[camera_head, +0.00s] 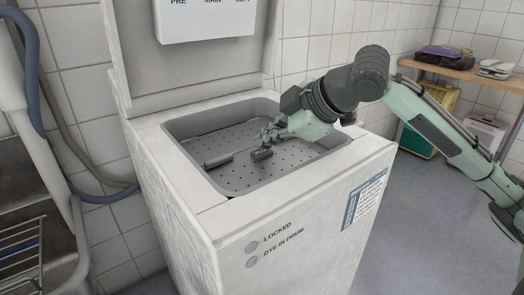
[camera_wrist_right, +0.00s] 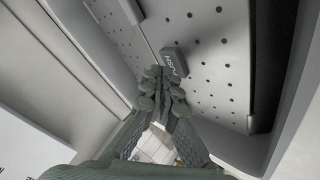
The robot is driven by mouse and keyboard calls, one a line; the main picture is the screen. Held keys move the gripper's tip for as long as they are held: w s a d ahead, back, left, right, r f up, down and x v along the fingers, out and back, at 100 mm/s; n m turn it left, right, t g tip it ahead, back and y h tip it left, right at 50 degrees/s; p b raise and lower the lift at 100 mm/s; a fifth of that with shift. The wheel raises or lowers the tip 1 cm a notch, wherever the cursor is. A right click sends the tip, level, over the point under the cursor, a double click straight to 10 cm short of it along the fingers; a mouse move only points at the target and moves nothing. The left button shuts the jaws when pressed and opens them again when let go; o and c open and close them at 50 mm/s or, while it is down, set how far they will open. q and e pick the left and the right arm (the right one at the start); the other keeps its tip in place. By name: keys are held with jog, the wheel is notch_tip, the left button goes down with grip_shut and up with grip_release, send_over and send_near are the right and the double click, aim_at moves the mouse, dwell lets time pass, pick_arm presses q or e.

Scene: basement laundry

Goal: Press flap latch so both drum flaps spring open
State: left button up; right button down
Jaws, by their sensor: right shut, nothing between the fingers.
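The drum flaps (camera_head: 240,178) form a grey perforated surface inside the washer's top opening, and they look closed and flat. A seam between them shows in the right wrist view. The dark grey flap latch (camera_head: 261,154) sits at the middle of the flaps. In the right wrist view the latch (camera_wrist_right: 174,61) carries the lettering PUSH. My right gripper (camera_head: 270,139) reaches into the opening from the right, fingers shut and empty. Its fingertips (camera_wrist_right: 160,74) are right beside the latch; I cannot tell whether they touch it. My left gripper is not in view.
The washer's lid (camera_head: 185,62) stands raised at the back. The opening's grey rim (camera_head: 193,178) surrounds the flaps. A dark bar (camera_head: 218,160) lies left of the latch. A sink (camera_head: 50,240) with hoses is at left, a wooden shelf (camera_head: 470,73) at right.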

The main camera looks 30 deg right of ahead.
aim_at(266, 154)
jog(key=shift+f, duration=0.35)
dwell(0.3)
jog(key=shift+r+p, duration=0.75)
jog(key=shift+p, duration=0.1)
notch_tip(266, 154, up, 5)
jog(key=p, duration=0.5)
jog(key=shift+s+p, duration=0.1)
jog(key=shift+p, duration=0.25)
jog(key=shift+s+f, duration=0.1)
dwell(0.5)
